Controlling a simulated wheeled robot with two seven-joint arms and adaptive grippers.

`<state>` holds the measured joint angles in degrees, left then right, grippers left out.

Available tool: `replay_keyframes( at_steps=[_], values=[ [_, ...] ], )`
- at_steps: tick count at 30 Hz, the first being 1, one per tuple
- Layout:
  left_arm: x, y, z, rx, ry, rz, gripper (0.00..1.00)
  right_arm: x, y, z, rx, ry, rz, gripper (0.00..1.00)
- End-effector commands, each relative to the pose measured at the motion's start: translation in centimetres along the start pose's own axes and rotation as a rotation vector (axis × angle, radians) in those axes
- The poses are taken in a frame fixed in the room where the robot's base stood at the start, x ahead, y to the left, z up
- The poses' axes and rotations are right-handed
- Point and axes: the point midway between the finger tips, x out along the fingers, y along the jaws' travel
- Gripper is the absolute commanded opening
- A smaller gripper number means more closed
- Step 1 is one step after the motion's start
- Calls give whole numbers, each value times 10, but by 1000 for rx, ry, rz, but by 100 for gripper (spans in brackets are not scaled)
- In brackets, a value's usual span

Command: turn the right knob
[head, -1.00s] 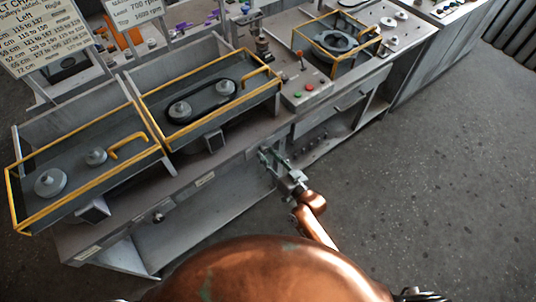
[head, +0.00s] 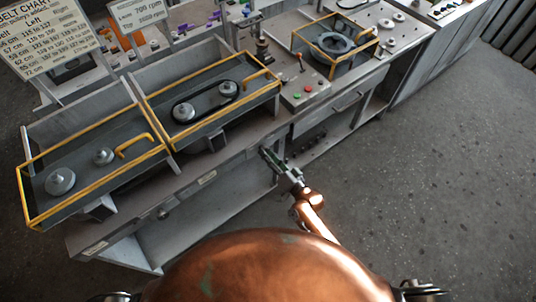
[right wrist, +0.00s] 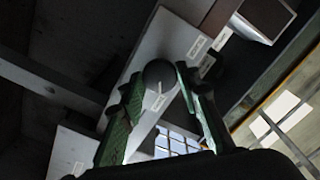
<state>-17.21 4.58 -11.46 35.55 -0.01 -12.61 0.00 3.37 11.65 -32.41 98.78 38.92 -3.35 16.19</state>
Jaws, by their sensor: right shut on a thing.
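The right knob (right wrist: 160,74) is a dark round knob with a pale pointer line, on the grey front panel. It sits between the green fingers of my right gripper (right wrist: 158,88) in the right wrist view. In the head view my right gripper (head: 268,155) is at the bench's front face, shut on the knob and hiding it. The left knob (head: 163,213) shows farther left on the same front face, with nothing touching it. My left gripper is not in view.
Above the front face are two yellow-edged trays: the left one (head: 78,187) holds two pulleys, the right one (head: 190,140) two pulleys with a black belt. The floor (head: 430,170) in front is clear.

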Motion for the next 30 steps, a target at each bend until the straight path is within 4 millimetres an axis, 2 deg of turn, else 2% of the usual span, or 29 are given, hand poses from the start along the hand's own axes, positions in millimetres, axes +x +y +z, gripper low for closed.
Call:
replay_keyframes(
  at_steps=[11, 12, 18, 26, 30],
  values=[
    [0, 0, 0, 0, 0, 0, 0, 0, 0, 0, 2, 1, 0, 6],
    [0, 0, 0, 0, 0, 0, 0, 0, 0, 0, 2, 1, 0, 33],
    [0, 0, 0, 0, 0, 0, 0, 0, 0, 0, 1, 0, 0, 47],
    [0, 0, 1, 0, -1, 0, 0, 0, 0, 0, 1, 0, 0, 48],
    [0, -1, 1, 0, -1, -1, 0, -8, 1, 0, 1, -1, 2, 48]
  ],
)
